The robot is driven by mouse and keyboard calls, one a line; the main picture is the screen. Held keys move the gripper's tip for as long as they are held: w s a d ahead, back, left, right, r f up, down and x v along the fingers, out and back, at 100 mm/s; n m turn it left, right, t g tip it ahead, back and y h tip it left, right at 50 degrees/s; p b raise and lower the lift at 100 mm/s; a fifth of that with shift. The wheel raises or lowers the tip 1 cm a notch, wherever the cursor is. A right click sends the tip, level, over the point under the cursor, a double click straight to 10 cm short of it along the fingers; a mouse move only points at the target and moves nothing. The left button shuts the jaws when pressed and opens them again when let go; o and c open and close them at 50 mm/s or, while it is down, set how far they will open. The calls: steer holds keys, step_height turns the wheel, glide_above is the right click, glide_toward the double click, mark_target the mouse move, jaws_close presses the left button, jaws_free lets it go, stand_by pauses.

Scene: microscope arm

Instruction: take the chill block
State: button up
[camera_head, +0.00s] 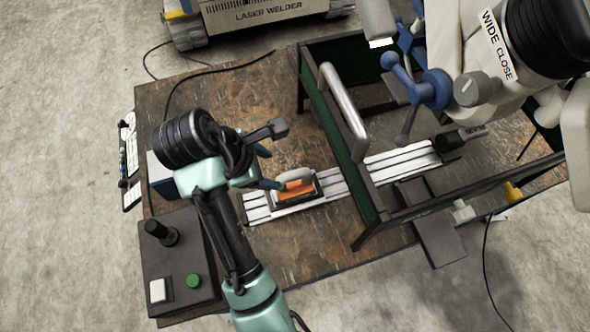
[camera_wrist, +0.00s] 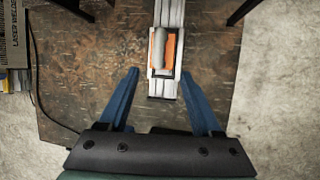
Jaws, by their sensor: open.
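An orange block (camera_head: 298,191), which I take to be the chill block, sits in a dark-edged holder (camera_head: 320,197) on the pale slotted rail (camera_head: 258,214). A pale grey rounded piece (camera_head: 294,175) lies along it and covers part of it. In the wrist view the orange block (camera_wrist: 171,52) shows beside the grey piece (camera_wrist: 158,47), at top centre, beyond my fingertips. My gripper (camera_head: 268,167) has two blue fingers spread apart with nothing between them. It is left of the holder in the head view; the wrist view shows both fingers (camera_wrist: 160,73) short of the orange block.
A green-walled frame with a grey handle (camera_head: 343,110) stands over the rail, right of the block. The microscope arm (camera_head: 470,85) hangs at upper right. A control box with a green button (camera_head: 193,281) is at lower left. The brown tabletop (camera_head: 215,95) is mostly bare behind.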

glide_above(293, 173)
steer(key=s+a, duration=0.3)
step_height(293, 173, down, 6)
steer(key=shift+w+d+r+p+x, duration=0.1)
steer(key=shift+p+x, duration=0.1)
steer(key=shift+x, duration=0.75)
steer(key=shift+w+d+r+p+x, duration=0.1)
steer(key=shift+d+p+x, duration=0.05)
steer(key=shift+x, duration=0.85)
steer(key=shift+w+d+p+x, duration=0.1)
steer(key=shift+p+x, duration=0.1)
steer(key=shift+x, duration=0.75)
jaws_close()
steer(key=shift+w+r, duration=0.15)
steer(key=shift+r, duration=0.05)
